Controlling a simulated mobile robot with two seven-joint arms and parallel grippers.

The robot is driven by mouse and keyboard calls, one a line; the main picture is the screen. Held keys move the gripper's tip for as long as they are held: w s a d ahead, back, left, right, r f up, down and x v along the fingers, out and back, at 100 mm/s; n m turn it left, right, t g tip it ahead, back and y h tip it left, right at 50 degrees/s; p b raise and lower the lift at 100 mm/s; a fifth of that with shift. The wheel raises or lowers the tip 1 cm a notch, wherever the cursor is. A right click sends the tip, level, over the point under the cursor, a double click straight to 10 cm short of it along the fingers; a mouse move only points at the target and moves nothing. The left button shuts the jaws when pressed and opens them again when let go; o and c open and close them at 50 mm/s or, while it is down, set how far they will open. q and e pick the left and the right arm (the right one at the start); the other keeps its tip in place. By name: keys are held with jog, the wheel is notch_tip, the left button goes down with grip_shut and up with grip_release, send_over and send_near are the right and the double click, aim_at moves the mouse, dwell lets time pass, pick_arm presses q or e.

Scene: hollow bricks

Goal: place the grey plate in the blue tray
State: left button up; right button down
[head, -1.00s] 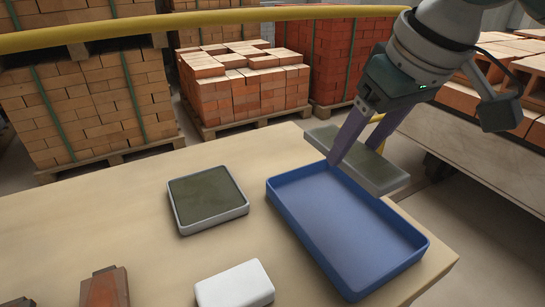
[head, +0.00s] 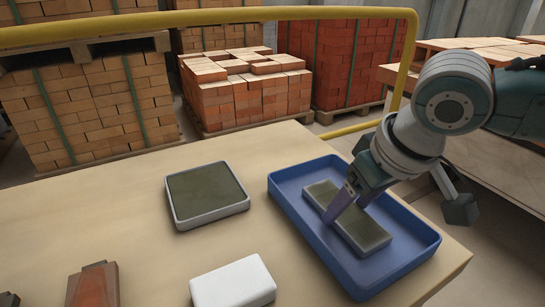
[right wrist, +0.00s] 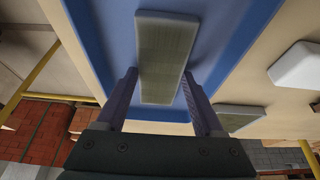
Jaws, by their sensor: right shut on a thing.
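The grey plate (head: 364,232), a flat oblong with a darker top, is inside the walls of the blue tray (head: 300,232). It looks level and low over the tray floor; I cannot tell whether it touches. My right gripper (head: 345,207) is shut on the plate, with its purple fingers at the two long sides. In the right wrist view the plate (right wrist: 165,50) runs between the fingers of the gripper (right wrist: 160,76), over the blue tray floor (right wrist: 97,35). My left gripper is not in view.
A square light-grey dish (head: 207,194) with a dark inside stands left of the tray. A white block (head: 233,283) and a reddish-brown piece (head: 92,286) are at the near edge. A yellow rail (head: 250,14) and stacked bricks (head: 250,88) stand behind the table.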

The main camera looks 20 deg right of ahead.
jog(key=shift+w+r, duration=0.1)
jog(key=shift+c, duration=2.3)
grip_release()
jog(key=shift+f, duration=0.2)
jog(key=o, duration=0.5)
jog(key=shift+c, duration=0.2)
jog(key=p+v, duration=0.4)
jog(key=v, duration=0.7)
jog(key=s+a+f+n+y, duration=0.2)
jog(key=s+a+f, duration=0.1)
jog(key=s+a, duration=0.5)
jog(key=s+d+f+m+g+h, duration=0.1)
jog(key=s+f+h, duration=0.1)
jog(key=s, duration=0.5)
jog(key=shift+s+d+f, duration=0.15)
jog(key=shift+s+d, duration=0.1)
jog(key=shift+s, duration=0.05)
